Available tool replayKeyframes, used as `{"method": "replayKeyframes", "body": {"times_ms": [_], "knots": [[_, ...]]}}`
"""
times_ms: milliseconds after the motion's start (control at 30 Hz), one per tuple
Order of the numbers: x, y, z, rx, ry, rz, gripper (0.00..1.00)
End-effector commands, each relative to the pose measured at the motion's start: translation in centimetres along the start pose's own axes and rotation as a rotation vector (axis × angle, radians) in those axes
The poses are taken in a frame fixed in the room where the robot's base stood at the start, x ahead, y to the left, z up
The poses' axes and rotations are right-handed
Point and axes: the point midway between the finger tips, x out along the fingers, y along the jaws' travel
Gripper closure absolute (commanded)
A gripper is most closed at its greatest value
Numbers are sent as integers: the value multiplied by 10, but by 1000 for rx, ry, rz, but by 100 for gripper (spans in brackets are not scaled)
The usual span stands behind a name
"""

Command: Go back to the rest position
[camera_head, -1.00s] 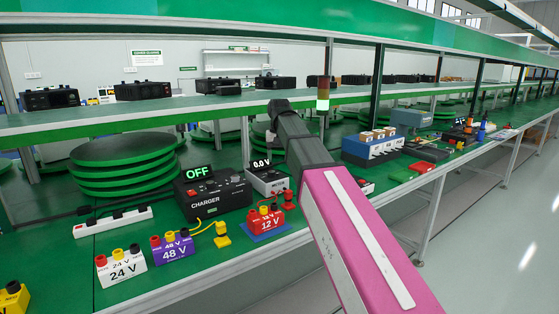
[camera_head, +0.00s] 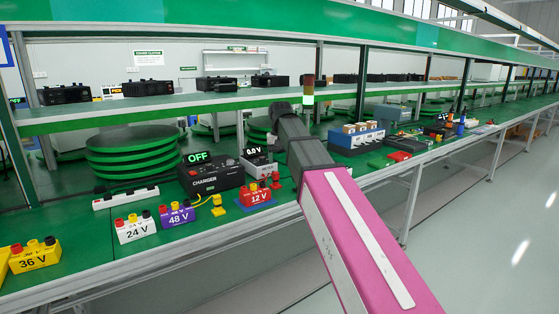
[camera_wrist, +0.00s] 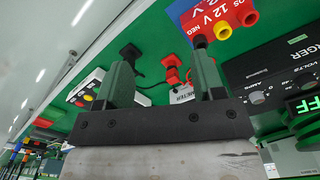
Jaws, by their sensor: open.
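My gripper (camera_wrist: 165,47) is open and empty in the wrist view, its two green-grey fingers apart. Past the fingers lie the red 12 V block (camera_wrist: 208,18) on its blue mat, at the top, and the charger (camera_wrist: 290,75) at the right. In the head view my pink arm reaches up from the lower right over the bench edge; the fingers are not visible there. The charger (camera_head: 212,178) reads OFF and the meter (camera_head: 259,165) beside it reads 0.0 V. The red 12 V block (camera_head: 257,197) stands in front of them.
Purple 48 V (camera_head: 177,216), white 24 V (camera_head: 136,231) and yellow 36 V (camera_head: 35,259) blocks line the front of the green bench. A power strip (camera_head: 126,197) lies behind. A shelf (camera_head: 150,113) runs above the bench. The aisle floor (camera_head: 480,240) at right is clear.

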Motion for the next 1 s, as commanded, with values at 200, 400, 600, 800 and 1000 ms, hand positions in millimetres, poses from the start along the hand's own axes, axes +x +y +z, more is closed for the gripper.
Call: {"method": "replayKeyframes", "body": {"times_ms": [200,400,600,800,1000], "knots": [[23,9,4,6,-1,0,38],[54,22,10,12,-2,0,38],[100,40,21,23,-3,0,38],[168,70,45,41,-3,0,38],[234,99,78,60,-3,0,38]]}}
